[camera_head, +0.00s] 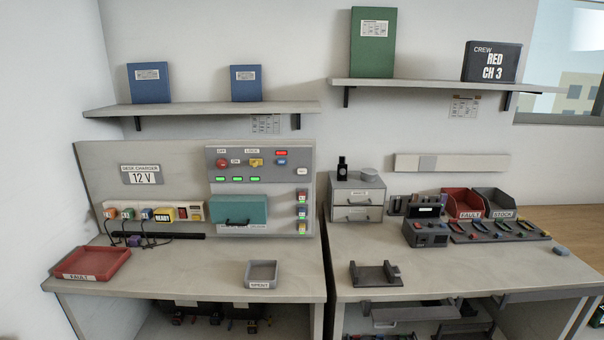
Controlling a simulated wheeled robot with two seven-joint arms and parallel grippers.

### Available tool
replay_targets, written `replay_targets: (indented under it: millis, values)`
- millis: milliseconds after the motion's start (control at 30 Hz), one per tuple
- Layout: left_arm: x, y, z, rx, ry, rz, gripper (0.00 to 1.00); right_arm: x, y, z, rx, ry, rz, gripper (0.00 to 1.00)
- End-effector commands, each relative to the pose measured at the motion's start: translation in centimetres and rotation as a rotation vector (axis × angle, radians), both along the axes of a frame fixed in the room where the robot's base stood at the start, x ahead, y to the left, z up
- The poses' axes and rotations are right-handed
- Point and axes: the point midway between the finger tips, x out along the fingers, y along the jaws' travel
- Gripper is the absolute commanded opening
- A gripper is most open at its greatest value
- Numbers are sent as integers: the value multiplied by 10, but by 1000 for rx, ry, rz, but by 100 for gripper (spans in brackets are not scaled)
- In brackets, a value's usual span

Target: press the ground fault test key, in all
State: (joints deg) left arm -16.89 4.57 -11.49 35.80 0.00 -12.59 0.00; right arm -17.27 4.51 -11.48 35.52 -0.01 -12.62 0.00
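A grey control panel (290,185) stands at the back of the left bench. It carries a red knob (222,163), a yellow knob (256,162), a red lamp (282,153), a small blue key (281,162) and a white button (302,171). Several green lamps (238,179) are lit in a row. Small coloured units (302,211) run down its right side. A teal cover (240,209) with a dark handle sits low on the panel. I cannot read which key is the ground fault test key. Neither of my grippers is in view.
A red tray (92,263) marked FAULT and a small grey tray (262,273) stand on the left bench. A power strip (153,212) holds several coloured plugs. The right bench holds a drawer box (357,196), a dark device (426,231) and a dark cradle (376,273). Bench fronts are largely clear.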

Motion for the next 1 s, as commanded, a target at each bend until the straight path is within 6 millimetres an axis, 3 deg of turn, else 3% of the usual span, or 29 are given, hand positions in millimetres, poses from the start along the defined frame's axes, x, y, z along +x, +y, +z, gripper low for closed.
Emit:
replay_targets:
  millis: [33,133,1000]
  values:
    - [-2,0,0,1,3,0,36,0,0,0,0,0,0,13]
    - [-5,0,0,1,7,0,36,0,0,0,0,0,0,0]
    - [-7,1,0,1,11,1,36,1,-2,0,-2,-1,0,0]
